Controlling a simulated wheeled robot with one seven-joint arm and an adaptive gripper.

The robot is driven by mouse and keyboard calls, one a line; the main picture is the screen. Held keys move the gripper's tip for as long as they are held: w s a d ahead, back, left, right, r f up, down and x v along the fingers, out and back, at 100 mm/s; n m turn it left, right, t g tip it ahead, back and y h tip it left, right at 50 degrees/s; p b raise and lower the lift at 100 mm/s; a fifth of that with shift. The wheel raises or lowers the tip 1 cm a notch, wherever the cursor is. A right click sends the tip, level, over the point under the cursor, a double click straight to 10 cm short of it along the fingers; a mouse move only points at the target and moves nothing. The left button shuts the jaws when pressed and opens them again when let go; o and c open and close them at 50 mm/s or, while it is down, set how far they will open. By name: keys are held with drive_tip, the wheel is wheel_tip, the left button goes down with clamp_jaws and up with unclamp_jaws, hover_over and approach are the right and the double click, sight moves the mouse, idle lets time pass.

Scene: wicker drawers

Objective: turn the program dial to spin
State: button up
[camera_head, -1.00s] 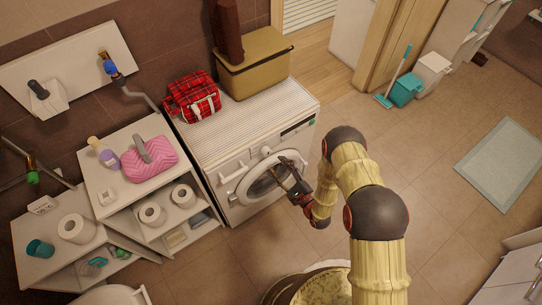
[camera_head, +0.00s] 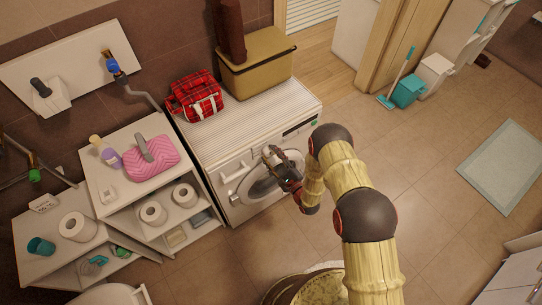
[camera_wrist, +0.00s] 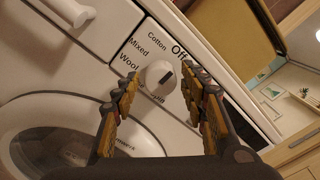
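The program dial (camera_wrist: 160,76) is a round white knob with a dark pointer mark, on the washing machine's front panel in the wrist view. Labels Off, Cotton, Mixed and Wool are readable around it; the lower labels are partly hidden. The pointer is tilted towards the upper right, near Off. My gripper (camera_wrist: 164,88) is open, its two yellow-and-grey fingers to either side of the dial in the picture; I cannot tell whether they touch it. In the head view my gripper (camera_head: 268,154) is at the front of the washing machine (camera_head: 238,125), above the round door.
A red plaid bag (camera_head: 196,96) and a tan box (camera_head: 255,65) stand on the machine. A white shelf (camera_head: 130,185) with toilet rolls is on the left. The door window (camera_wrist: 62,148) lies below the dial.

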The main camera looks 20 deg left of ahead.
drive_tip(key=c, duration=0.9)
drive_tip(key=shift+f, duration=0.1)
